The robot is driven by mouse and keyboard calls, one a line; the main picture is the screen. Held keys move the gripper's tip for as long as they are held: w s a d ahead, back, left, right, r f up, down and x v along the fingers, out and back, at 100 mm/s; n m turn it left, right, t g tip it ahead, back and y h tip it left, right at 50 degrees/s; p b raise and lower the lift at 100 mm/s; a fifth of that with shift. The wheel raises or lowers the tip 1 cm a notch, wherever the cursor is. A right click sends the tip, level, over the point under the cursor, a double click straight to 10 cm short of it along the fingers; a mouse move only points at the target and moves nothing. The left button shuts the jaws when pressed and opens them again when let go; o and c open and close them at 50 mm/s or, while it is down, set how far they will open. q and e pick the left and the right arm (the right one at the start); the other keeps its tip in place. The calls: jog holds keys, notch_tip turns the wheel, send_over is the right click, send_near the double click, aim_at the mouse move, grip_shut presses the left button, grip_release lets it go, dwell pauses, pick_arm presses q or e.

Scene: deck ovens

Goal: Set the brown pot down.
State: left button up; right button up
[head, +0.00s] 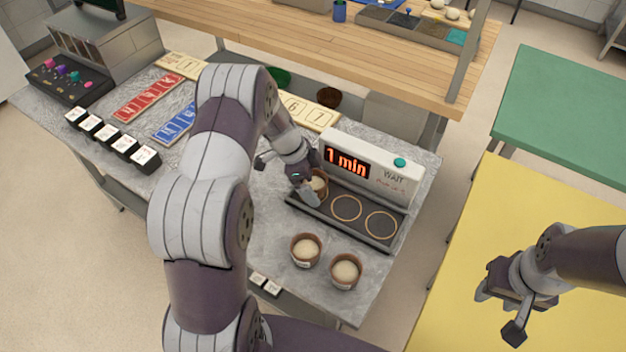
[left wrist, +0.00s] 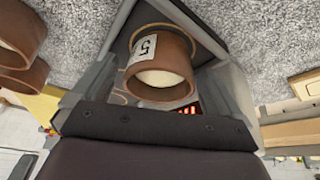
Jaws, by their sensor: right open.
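My left gripper (head: 308,189) is over the left end of the timer unit's dark tray (head: 332,222), shut around a brown pot (head: 319,184). In the left wrist view the brown pot (left wrist: 160,70) is between the two fingers, with a white label reading 5 and pale contents. It is at the tray's leftmost spot; I cannot tell whether its base touches the tray. Two tan rings, the middle one (head: 347,208) and the right one (head: 381,225), are empty. My right gripper (head: 508,304) is open and empty over the yellow table (head: 470,235).
Two more brown pots, one (head: 305,250) and another (head: 345,271), stand on the grey counter in front of the tray. The timer box (head: 372,168) behind the tray reads "1 min" and "WAIT". Red cards (head: 147,96) and black-based blocks (head: 104,133) are at the left.

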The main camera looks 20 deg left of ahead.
pick_arm(q)
jog(key=shift+r, duration=0.2)
jog(key=b+v, duration=0.1)
jog(key=v, duration=1.1)
jog(key=s+d+n+y, duration=0.2)
jog(key=s+d+n, duration=0.2)
jog(key=s+n, duration=0.3)
jog(key=s+d+n+y, duration=0.2)
jog(key=s+d+n, duration=0.3)
jog(key=s, duration=0.5)
jog(key=shift+s+d+r+n, duration=0.25)
jog(key=shift+d+n, duration=0.1)
jog(key=shift+n, duration=0.65)
jog(key=shift+s, duration=0.1)
